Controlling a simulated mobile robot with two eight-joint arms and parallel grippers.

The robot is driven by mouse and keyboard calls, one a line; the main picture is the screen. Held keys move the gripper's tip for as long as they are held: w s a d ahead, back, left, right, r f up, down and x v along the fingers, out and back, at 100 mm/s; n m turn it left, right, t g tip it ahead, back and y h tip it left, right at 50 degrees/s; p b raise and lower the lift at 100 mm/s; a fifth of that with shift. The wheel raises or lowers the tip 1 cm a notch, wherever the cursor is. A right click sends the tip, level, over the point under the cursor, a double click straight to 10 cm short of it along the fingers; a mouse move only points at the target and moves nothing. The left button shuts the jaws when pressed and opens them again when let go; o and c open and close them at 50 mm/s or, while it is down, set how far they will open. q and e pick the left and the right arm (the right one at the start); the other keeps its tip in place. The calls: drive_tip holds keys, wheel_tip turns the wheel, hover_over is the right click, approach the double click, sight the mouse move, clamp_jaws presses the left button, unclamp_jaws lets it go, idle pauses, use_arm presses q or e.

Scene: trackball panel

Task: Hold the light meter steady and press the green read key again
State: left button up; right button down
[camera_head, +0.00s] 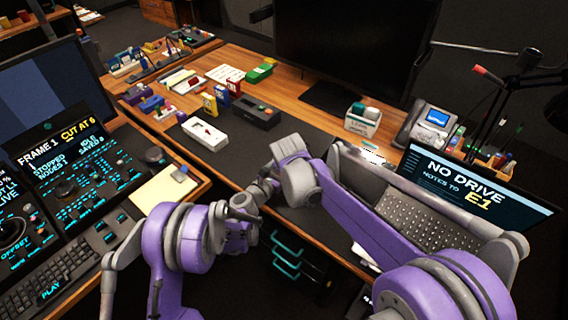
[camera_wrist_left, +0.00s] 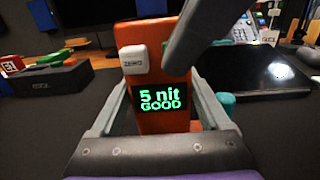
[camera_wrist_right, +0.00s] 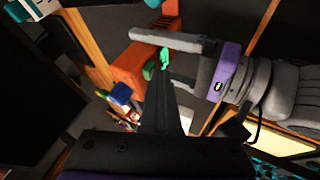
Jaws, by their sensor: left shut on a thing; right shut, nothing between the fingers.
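The orange light meter (camera_wrist_left: 160,60) stands upright between the fingers of my left gripper (camera_wrist_left: 163,92), which is shut on it. Its screen (camera_wrist_left: 161,101) reads "5 nit GOOD" in green. The white ZERO key (camera_wrist_left: 133,60) is at its upper left. The green read key (camera_wrist_left: 177,66) is mostly hidden behind my right gripper's dark fingers. In the right wrist view the orange meter (camera_wrist_right: 130,68) and green key (camera_wrist_right: 163,57) show just beyond the fingertips of my right gripper (camera_wrist_right: 161,72), shut and empty. The tips seem at the key; contact is unclear. In the head view my arms hide the meter.
A dark monitor (camera_head: 350,45) stands at the back of the desk. A laptop (camera_head: 465,195) reading "NO DRIVE" is at right. A white tray (camera_head: 204,132) and a black box (camera_head: 250,112) lie beyond my arms. A console (camera_head: 75,170) is at left.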

use_arm(q)
drive_tip(key=shift+s, duration=0.1)
use_arm(e)
drive_tip(key=shift+w+d, duration=0.3)
drive_tip(key=v, duration=1)
drive_tip(key=shift+a, duration=0.2)
drive_tip(key=shift+s, duration=0.15)
drive_tip(key=w+r+v, duration=0.1)
drive_tip(key=v, duration=0.9)
drive_tip(key=shift+r, duration=0.25)
idle(0.4)
drive_tip(key=shift+w+a, duration=0.1)
drive_tip(key=shift+w, duration=0.05)
